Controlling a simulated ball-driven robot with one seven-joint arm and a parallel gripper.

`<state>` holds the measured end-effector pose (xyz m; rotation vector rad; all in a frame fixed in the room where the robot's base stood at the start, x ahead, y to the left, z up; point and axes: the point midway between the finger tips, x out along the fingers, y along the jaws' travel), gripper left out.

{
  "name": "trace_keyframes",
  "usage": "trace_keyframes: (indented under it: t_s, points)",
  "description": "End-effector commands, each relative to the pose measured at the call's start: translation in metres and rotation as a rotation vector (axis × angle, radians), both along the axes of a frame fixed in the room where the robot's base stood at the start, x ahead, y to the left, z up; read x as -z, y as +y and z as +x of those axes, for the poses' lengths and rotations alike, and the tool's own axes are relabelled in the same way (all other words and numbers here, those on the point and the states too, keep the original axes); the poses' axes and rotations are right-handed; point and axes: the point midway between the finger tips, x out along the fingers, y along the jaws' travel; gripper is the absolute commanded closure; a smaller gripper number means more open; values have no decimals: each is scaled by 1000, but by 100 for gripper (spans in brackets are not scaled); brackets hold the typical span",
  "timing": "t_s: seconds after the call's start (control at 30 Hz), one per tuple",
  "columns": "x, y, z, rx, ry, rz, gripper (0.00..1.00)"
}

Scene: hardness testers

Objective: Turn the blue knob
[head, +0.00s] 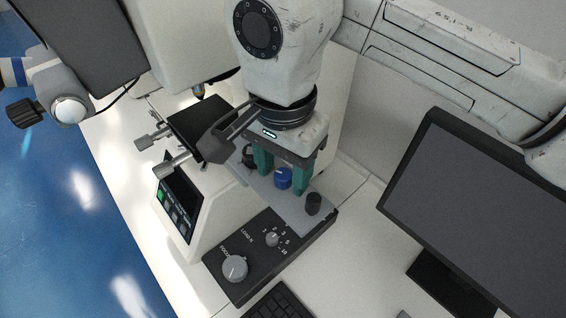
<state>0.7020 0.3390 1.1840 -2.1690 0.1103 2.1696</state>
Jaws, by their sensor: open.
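The blue knob (283,179) stands on a grey plate at the back of a dark control box (257,255). My gripper (281,182) comes down from above with two teal fingers. The fingers are apart, one to the left of the blue knob and one to the right, with nothing visibly clamped. The knob shows between them. I cannot tell from this view whether a finger touches it or how far down the tips are.
A black knob (314,203) stands close to the right finger. A large grey knob (235,268) and a small grey dial (272,239) sit on the box's front. A hardness tester (180,200) stands left, a monitor (480,210) right, a keyboard (280,303) in front.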

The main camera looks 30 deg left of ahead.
Motion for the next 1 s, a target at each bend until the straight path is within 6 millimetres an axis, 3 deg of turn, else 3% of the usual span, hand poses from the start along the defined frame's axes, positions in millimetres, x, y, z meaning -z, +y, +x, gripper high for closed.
trace_keyframes:
  t_s: [0.07,0.6,1.0]
  points:
    - [0,0,0,0,0,0,48]
    - [0,0,0,0,0,0,100]
    - [1,0,1,68,-2,0,100]
